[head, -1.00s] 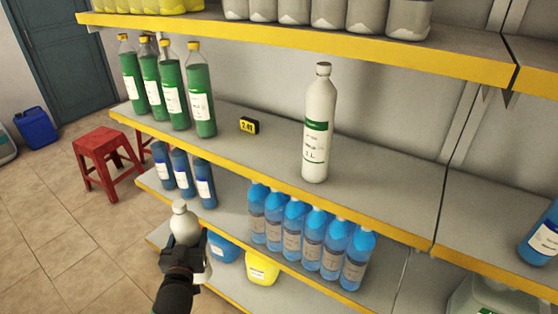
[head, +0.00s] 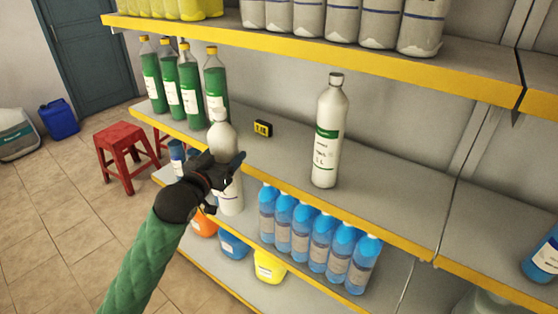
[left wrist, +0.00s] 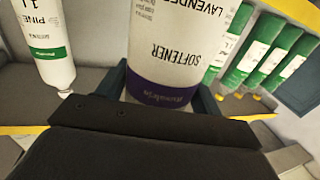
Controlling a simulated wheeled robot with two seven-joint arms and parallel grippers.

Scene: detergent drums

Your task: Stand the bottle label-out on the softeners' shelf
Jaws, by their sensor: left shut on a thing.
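My left gripper (head: 226,176) is shut around the middle of a white bottle (head: 222,136), held upright before the middle shelf's yellow front edge. In the left wrist view the bottle (left wrist: 163,45) sits between the fingers. Its label reads SOFTENER and LAVENDER, with a purple band, and faces the wrist camera. The middle shelf (head: 284,156) carries a standing white bottle with a green-banded label (head: 328,135); that bottle also shows in the left wrist view (left wrist: 46,50), its label reading PINE. My right gripper is not in view.
Several green bottles (head: 190,92) stand at the middle shelf's left. Blue bottles (head: 320,240) fill part of the shelf below. A red stool (head: 126,155) stands on the floor at left.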

